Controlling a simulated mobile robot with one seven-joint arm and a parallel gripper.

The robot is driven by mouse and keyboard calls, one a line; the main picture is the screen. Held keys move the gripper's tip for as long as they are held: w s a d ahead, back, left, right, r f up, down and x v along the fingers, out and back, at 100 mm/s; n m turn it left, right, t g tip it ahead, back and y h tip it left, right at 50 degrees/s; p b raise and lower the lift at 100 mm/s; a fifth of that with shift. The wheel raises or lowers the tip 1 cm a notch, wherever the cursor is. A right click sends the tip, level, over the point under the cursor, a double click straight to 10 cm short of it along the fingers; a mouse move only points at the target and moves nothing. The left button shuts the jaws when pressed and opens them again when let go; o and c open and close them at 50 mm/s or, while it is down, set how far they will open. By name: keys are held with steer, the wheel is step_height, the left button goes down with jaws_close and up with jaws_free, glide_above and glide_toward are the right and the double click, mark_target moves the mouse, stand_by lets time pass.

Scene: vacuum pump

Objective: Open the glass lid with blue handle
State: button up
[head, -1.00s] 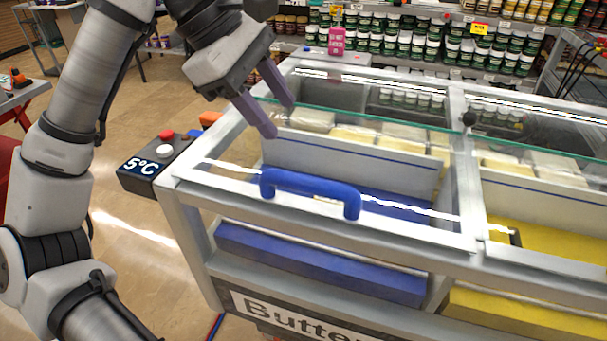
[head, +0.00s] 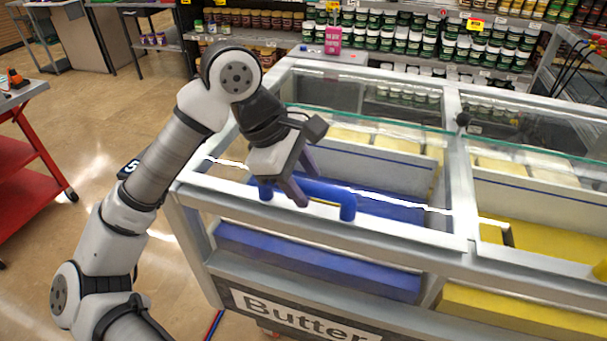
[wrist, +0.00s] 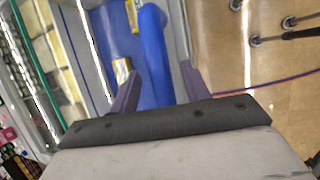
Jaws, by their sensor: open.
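The blue handle (head: 347,205) stands on the front edge of the glass lid (head: 385,180) of the left freezer compartment, and the lid lies closed. My gripper (head: 305,190) is over the left half of the handle, its fingers pointing down and partly hiding it. In the wrist view the blue handle (wrist: 152,50) runs lengthwise between the two purple fingers of my gripper (wrist: 160,85), which are apart, one on each side. Whether a finger touches the handle cannot be told.
The white freezer frame (head: 205,262) carries a "Butter" sign (head: 300,312). A yellow compartment (head: 530,240) lies to the right. A red cart (head: 30,165) stands at the left, with open floor between. Shelves of jars (head: 400,45) line the back.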

steer(key=shift+f, duration=0.1)
jaws_close()
stand_by(0.3)
steer(key=shift+w+d, duration=0.1)
steer(key=shift+d, duration=0.05)
